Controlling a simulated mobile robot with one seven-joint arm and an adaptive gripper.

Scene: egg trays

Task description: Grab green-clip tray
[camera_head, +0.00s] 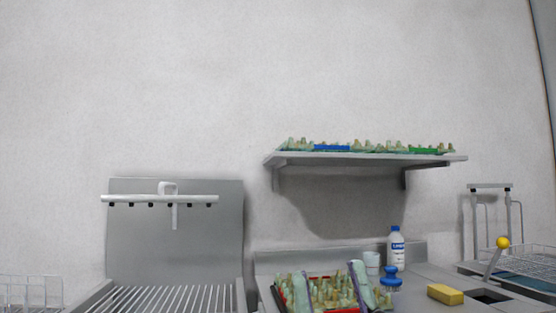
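A pale egg tray (403,147) with a green clip (430,150) lies at the right end of the wall shelf (370,160). Another pale egg tray (300,146) with a blue clip (332,148) lies beside it on the left half of the shelf. The two trays are close together; I cannot tell whether they touch. The shelf is seen from a little below, so the tray tops show only as a low row of bumps. My gripper is not in this view.
Below, on the counter, are egg trays (325,289) with red edges, a white bottle with a blue cap (396,248), a cup (372,262), a blue brush (391,279) and a yellow sponge (446,294). A ribbed drainer (160,299) is left. The wall above the shelf is bare.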

